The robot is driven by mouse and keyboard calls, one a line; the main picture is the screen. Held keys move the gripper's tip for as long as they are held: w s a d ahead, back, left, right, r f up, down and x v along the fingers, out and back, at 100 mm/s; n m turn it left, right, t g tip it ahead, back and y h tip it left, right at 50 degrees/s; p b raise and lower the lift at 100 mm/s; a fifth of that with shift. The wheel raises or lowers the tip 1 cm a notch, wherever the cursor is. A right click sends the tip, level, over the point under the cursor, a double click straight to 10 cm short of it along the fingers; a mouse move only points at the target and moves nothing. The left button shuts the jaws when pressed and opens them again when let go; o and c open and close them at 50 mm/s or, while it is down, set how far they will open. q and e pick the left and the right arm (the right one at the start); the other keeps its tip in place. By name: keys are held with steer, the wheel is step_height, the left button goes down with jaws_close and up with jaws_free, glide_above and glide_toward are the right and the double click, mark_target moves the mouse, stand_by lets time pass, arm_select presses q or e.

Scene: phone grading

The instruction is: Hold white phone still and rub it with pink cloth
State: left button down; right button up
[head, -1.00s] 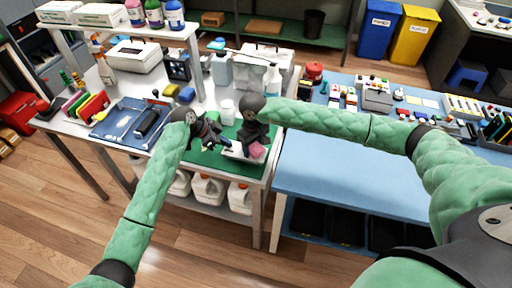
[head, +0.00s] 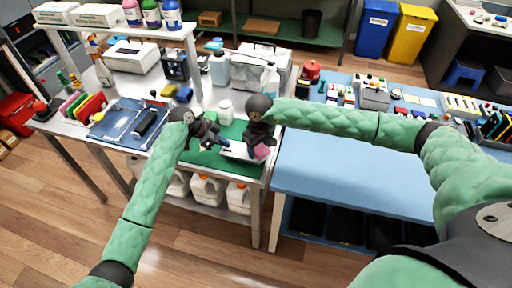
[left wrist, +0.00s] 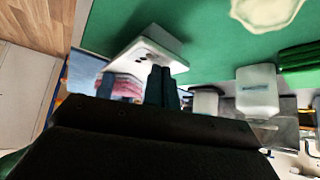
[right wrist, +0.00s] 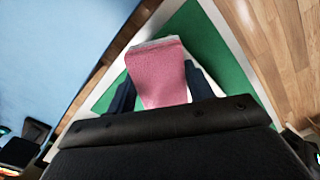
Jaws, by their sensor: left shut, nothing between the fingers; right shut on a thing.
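The white phone (head: 238,151) lies on the green mat (head: 205,159) near the table's front edge. In the left wrist view the phone (left wrist: 150,50) lies with its camera dots showing. My left gripper (head: 224,146) is shut and empty at the phone's left end; its fingertips (left wrist: 161,75) overlap the phone's edge, and I cannot tell if they touch. My right gripper (head: 258,147) is shut on the pink cloth (head: 262,152) at the phone's right end. The cloth (right wrist: 162,75) sticks out between the right fingers and hides what lies under it.
A blue tray (head: 128,124) with a dark phone is to the left. The blue table (head: 350,170) on the right has clear room at its front.

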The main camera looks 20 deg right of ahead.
arm_select(q)
steer(key=shift+f, duration=0.1)
arm_select(e)
steer(key=shift+s+d+f, duration=0.15)
steer(key=shift+s+d, duration=0.05)
steer(key=shift+d, duration=0.1)
steer(key=shift+a, duration=0.15)
steer(key=shift+w+a+r, duration=0.2)
steer(key=shift+w+a, duration=0.3)
steer(key=shift+a, duration=0.1)
steer(key=shift+w+a+f, duration=0.1)
steer(key=shift+w+a, duration=0.3)
steer(key=shift+a, duration=0.2)
steer(key=shift+s+d, duration=0.1)
steer(key=shift+d, duration=0.05)
steer(key=shift+s+d, duration=0.35)
steer(key=shift+d, duration=0.2)
